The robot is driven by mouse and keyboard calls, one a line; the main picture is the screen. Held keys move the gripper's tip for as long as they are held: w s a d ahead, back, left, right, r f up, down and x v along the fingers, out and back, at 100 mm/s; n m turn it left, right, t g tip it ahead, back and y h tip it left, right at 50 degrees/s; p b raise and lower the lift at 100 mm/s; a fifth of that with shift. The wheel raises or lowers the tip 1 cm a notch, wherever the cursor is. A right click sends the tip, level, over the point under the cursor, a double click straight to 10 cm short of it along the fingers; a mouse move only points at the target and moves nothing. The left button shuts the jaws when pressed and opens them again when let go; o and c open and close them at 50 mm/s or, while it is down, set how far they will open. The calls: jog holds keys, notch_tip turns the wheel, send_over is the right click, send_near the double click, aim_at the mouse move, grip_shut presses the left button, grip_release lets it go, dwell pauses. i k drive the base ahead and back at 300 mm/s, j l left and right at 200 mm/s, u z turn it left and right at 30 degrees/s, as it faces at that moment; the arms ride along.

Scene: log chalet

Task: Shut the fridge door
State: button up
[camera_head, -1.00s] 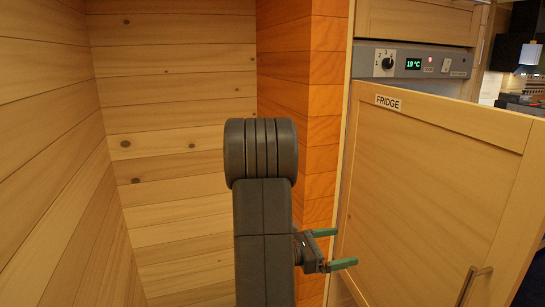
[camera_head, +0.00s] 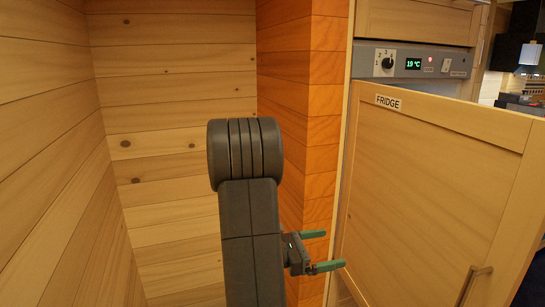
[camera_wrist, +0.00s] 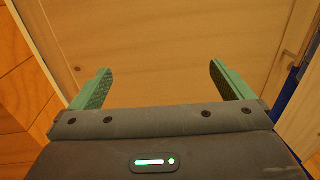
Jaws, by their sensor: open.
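The fridge door (camera_head: 430,180) is a light wood panel labelled "FRIDGE", and it stands ajar, swung out toward the right. My gripper (camera_head: 330,250) is open and empty, with green fingers pointing right, beside the left, hinge-side part of the door. In the wrist view the door (camera_wrist: 190,40) fills the space ahead of the two spread fingers. I cannot tell whether a fingertip touches the door.
A grey control panel (camera_head: 413,63) with a knob and a display reading 19 °C sits above the door. An orange wood wall (camera_head: 325,120) is close behind my gripper. Plank walls (camera_head: 180,130) enclose the left side. A kitchen area shows at the far right.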

aim_at(442, 203)
jog(key=l+u, duration=0.3)
jog(key=u, duration=0.15)
jog(key=l+u, duration=0.25)
jog(key=u, duration=0.2)
jog(key=k+l+u, duration=0.15)
jog(key=u, duration=0.3)
jog(key=k+l+u, duration=0.15)
jog(key=l+u, duration=0.3)
jog(key=k+u, duration=0.1)
jog(key=u, duration=0.35)
jog(key=k+l+u, duration=0.15)
jog(key=u, duration=0.3)
jog(key=k+u, duration=0.25)
jog(key=u, duration=0.2)
jog(key=k+l+u, duration=0.15)
jog(key=k+u, duration=0.35)
jog(key=k, duration=0.35)
